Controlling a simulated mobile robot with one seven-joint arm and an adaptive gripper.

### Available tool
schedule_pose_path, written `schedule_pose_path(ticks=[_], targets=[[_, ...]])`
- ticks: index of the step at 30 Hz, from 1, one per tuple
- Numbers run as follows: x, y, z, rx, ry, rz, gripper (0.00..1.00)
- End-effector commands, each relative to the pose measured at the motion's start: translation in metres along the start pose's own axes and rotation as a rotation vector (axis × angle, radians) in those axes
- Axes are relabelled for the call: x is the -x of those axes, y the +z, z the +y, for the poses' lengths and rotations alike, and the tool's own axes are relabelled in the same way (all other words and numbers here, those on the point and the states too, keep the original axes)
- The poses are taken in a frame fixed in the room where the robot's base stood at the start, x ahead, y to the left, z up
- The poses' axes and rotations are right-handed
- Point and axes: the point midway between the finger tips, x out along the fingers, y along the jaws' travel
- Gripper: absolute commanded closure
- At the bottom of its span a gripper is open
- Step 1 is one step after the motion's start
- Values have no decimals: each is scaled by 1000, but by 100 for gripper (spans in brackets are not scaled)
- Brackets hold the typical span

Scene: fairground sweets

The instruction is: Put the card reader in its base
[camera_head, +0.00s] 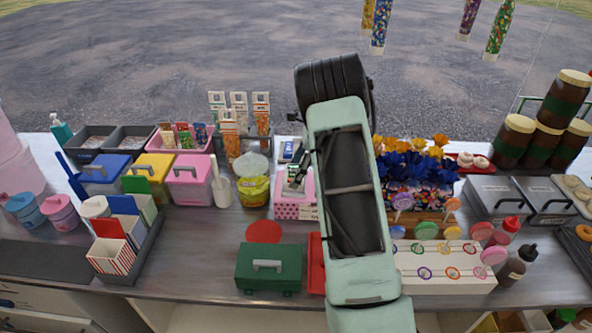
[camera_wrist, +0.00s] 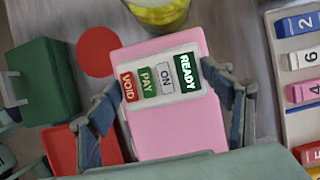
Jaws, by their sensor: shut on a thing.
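A pink slab-like body with a white panel marked VOID, PAY, ON and READY, seemingly the card reader (camera_wrist: 178,122), lies between the fingers of my gripper (camera_wrist: 165,85) in the wrist view. The fingers close on its left and right sides. In the head view my gripper (camera_head: 297,184) is largely hidden by my arm, over a pink dotted box (camera_head: 291,210) right of the yellow tub. I cannot clearly pick out the base; the slab and my arm cover much of that area.
A green case (camera_head: 258,278), a red disc (camera_head: 263,231) and part of a red tray (camera_wrist: 62,146) are on the left. A yellow tub (camera_head: 254,191) stands behind. A rack with numbered blocks (camera_wrist: 290,110) is close on the right. Counter left of the disc is clear.

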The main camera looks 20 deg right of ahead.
Motion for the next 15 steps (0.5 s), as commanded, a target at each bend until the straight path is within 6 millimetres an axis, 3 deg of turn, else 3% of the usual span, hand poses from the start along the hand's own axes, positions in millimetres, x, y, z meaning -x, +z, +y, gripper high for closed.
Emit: schedule_pose_path(ticks=[15], targets=[[-4, -2, 0, 0, 0, 0, 55]])
